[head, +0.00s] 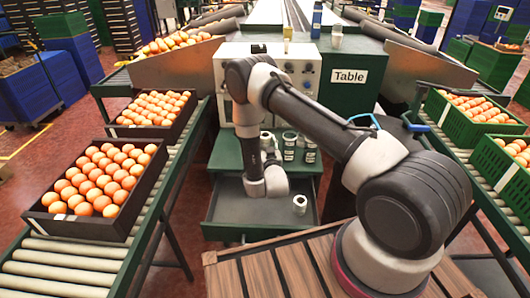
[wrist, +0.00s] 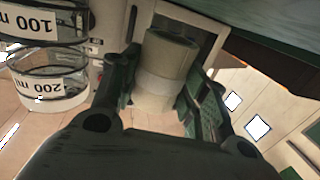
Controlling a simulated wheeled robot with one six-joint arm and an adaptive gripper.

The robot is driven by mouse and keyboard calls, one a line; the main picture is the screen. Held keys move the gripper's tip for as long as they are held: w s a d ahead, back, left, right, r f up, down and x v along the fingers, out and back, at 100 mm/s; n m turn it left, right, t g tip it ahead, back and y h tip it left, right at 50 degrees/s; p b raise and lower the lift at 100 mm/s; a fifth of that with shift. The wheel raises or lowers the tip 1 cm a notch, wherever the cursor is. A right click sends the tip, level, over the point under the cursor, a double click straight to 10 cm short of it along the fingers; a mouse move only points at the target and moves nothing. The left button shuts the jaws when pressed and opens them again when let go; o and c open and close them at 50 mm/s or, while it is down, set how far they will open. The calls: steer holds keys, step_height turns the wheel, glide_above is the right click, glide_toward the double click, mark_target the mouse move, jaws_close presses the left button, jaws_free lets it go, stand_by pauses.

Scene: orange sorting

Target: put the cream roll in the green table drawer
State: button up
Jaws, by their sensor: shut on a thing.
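The cream roll (wrist: 166,75), a pale cylinder with a lighter band, sits between the fingers of my gripper (wrist: 160,90) in the wrist view. The gripper is shut on it from both sides. In the head view my arm bends down in front of the green table (head: 352,105), and its wrist hides the fingers and the roll. The green table drawer (head: 225,212) is pulled open below the shelf, and my wrist is over its left-middle part. A small pale cylindrical thing (head: 300,204) shows at the drawer's right side; I cannot tell what it is.
Conveyors with crates of oranges (head: 128,228) flank the table. A slatted wooden surface (head: 245,275) lies in front.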

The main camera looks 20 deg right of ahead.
steer(key=shift+f, duration=2.05)
steer(key=shift+f, duration=0.2)
steer(key=o, duration=1)
